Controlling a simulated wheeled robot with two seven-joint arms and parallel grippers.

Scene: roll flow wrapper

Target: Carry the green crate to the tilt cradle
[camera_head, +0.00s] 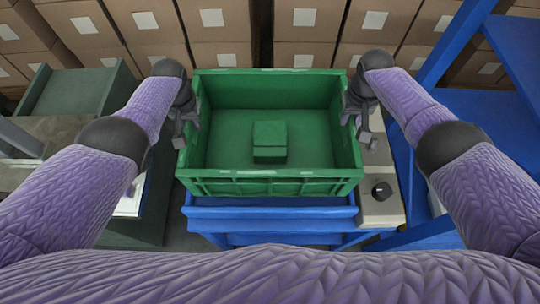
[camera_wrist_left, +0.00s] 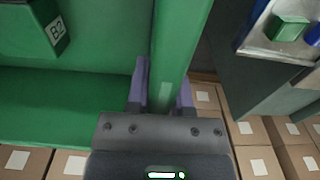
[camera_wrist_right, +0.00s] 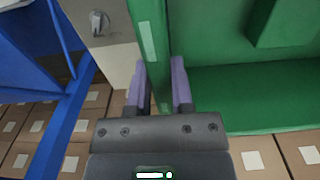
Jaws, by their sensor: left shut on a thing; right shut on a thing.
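The green crate (camera_head: 225,180) is in the middle of the head view, upright and open at the top. A green block (camera_head: 270,139) lies inside it; in the left wrist view the block (camera_wrist_left: 38,27) carries a "B2" label. My left gripper (camera_head: 181,135) is shut on the crate's left wall, with its fingers on both sides of the rim in the left wrist view (camera_wrist_left: 160,90). My right gripper (camera_head: 361,128) is shut on the right wall, likewise straddling the rim in the right wrist view (camera_wrist_right: 160,90). Which structure is the tilt cradle I cannot tell.
A blue structure (camera_head: 270,213) shows below and in front of the crate; whether they touch is unclear. A dark green cabinet (camera_head: 75,92) is at left. Cardboard boxes (camera_head: 220,53) line the back.

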